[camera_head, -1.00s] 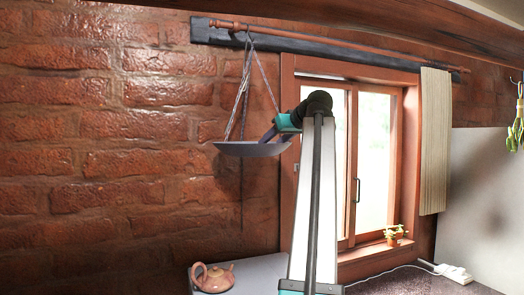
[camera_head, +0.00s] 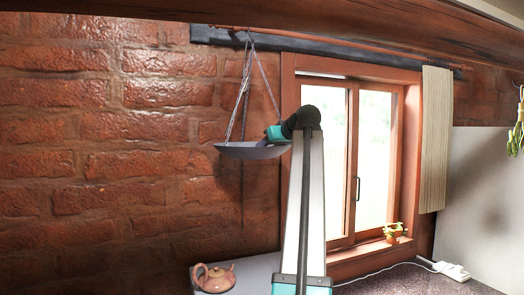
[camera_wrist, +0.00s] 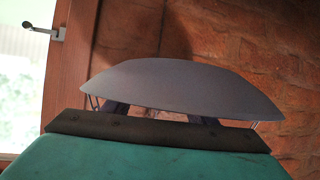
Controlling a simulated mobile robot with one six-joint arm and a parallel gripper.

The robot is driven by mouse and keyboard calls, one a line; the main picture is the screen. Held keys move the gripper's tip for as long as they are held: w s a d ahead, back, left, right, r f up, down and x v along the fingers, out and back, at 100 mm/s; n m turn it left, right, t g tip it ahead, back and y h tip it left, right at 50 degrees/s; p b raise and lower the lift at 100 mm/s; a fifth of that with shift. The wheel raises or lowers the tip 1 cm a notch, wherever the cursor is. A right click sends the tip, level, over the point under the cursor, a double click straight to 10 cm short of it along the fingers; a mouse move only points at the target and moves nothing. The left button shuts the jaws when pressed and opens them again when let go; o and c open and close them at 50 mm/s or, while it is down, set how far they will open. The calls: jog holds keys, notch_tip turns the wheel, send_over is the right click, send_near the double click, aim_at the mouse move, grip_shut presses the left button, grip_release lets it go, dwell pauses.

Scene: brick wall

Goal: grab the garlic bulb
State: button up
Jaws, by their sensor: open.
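I cannot make out the garlic bulb in either view. A grey shallow pan (camera_head: 252,151) hangs by thin chains on the wall left of the window. My gripper (camera_head: 268,139) is at the pan's right rim in the head view, its fingers mostly hidden behind the rim. In the wrist view, which looks upside down, the pan's underside (camera_wrist: 185,88) fills the middle. The dark fingers of my open gripper (camera_wrist: 160,115) show partly at the rim, spread apart. A small pale patch shows between them, too hidden to identify.
A clay teapot (camera_head: 213,277) stands on a grey surface at the lower left. A potted plant (camera_head: 394,232) sits on the window sill. A pale curtain (camera_head: 435,140) hangs right of the window. The brick wall is close behind the pan.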

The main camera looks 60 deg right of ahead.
dwell(0.4)
jog(key=c, duration=0.8)
jog(key=shift+s, duration=0.1)
jog(key=shift+s+a+r+b, duration=0.25)
jog(key=shift+s+r+b, duration=0.25)
jog(key=shift+r+b, duration=0.15)
jog(key=b+v, duration=0.3)
jog(key=v, duration=0.5)
jog(key=shift+s+a+r, duration=0.15)
jog(key=shift+s+r, duration=0.05)
jog(key=p+v, duration=0.5)
jog(key=shift+s+a+r, duration=0.1)
jog(key=shift+s+r, duration=0.1)
jog(key=shift+r, duration=0.05)
